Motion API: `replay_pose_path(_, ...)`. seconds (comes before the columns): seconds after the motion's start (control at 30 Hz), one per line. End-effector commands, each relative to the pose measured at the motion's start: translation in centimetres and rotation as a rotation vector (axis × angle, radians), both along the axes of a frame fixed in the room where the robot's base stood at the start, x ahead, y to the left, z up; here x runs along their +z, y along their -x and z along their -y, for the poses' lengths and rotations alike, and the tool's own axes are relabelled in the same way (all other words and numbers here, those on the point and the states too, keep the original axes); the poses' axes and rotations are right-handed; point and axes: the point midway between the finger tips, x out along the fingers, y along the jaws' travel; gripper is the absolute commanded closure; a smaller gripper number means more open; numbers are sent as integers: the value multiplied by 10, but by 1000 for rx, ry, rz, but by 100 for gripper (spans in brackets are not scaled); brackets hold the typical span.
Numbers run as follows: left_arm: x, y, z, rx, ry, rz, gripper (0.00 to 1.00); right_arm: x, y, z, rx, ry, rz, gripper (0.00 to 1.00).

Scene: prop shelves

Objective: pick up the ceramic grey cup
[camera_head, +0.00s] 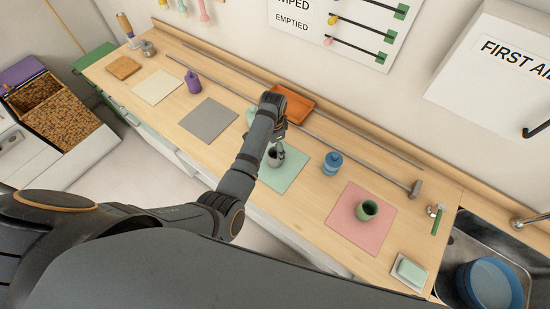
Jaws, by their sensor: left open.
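The grey cup (276,157) stands on the pale green mat (288,176) in the middle of the wooden counter. My left gripper (278,141) is open and comes down close over the cup. The fingers hide part of the cup's upper side, and I cannot tell whether they touch it. My right gripper is not in view.
A blue jar (332,164) stands right of the green mat, and a green cup (367,210) is on a pink mat (346,224). An orange tray (296,104) lies behind my gripper. A grey mat (209,120) to the left is bare. A long rod with a hammer-like end (415,188) lies along the back.

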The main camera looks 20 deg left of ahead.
Motion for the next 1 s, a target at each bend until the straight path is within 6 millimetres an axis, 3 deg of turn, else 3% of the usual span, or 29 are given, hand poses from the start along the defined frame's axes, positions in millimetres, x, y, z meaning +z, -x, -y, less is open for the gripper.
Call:
replay_pose_path(0.27, -16, 0, 0, 1, 1, 1, 15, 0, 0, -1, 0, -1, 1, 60)
replay_pose_path(0.43, -45, 1, -2, 1, -1, -2, 15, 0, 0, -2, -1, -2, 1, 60)
replay_pose_path(0.5, -61, 1, -2, 2, -1, 1, 15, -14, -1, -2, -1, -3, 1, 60)
replay_pose_path(0.8, -64, 1, -2, 2, 1, 2, 15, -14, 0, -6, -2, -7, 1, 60)
replay_pose_path(1.0, -64, 1, -2, 2, 1, 2, 41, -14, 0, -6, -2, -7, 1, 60)
